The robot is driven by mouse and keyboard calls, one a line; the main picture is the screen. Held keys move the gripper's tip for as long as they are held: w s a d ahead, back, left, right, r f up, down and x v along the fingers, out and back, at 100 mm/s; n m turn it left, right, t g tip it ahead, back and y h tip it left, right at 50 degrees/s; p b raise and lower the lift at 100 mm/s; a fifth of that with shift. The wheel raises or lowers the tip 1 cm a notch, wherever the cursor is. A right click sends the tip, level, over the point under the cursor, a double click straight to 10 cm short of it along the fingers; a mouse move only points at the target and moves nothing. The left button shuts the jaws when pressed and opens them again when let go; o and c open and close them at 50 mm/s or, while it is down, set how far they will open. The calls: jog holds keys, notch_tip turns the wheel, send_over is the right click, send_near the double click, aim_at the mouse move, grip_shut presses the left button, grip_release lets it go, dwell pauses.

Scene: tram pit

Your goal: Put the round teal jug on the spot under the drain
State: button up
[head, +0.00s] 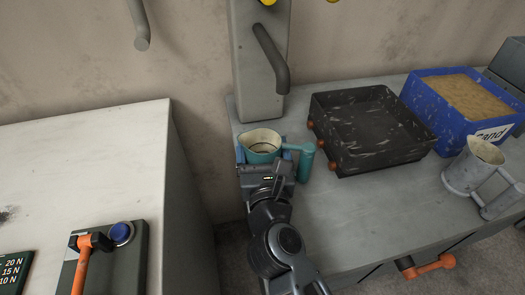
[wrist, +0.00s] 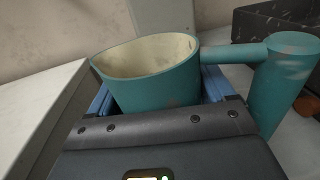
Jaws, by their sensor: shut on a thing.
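The round teal jug (head: 262,148) has a cream inside and a side handle pointing right. It is upright at the left end of the grey bench (head: 335,215). My gripper (head: 263,160) is shut on it, with blue fingers on both sides of its body. In the wrist view the jug (wrist: 155,85) fills the space between the fingers, its handle clear to the right. A grey bent pipe (head: 272,60) comes out of a column above and behind the jug. I cannot tell whether the jug's base touches the bench. No marked spot shows.
A black tray (head: 370,157) with orange knobs stands right of the jug. Beyond it are a blue sand box (head: 420,100) and a grey-white jug (head: 468,167). A gap separates the bench from the left cabinet (head: 85,150). Another pipe (head: 139,25) hangs at upper left.

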jog(key=shift+f, duration=0.15)
jog(key=o, duration=1)
jog(key=shift+r, duration=0.25)
jog(key=s, duration=0.4)
jog(key=s+d+b, duration=0.1)
jog(key=s, duration=0.3)
jog(key=s+d, duration=0.1)
jog(key=s, duration=0.2)
jog(key=shift+s+d, duration=0.15)
jog(key=shift+s, duration=0.25)
jog(key=shift+f, duration=0.1)
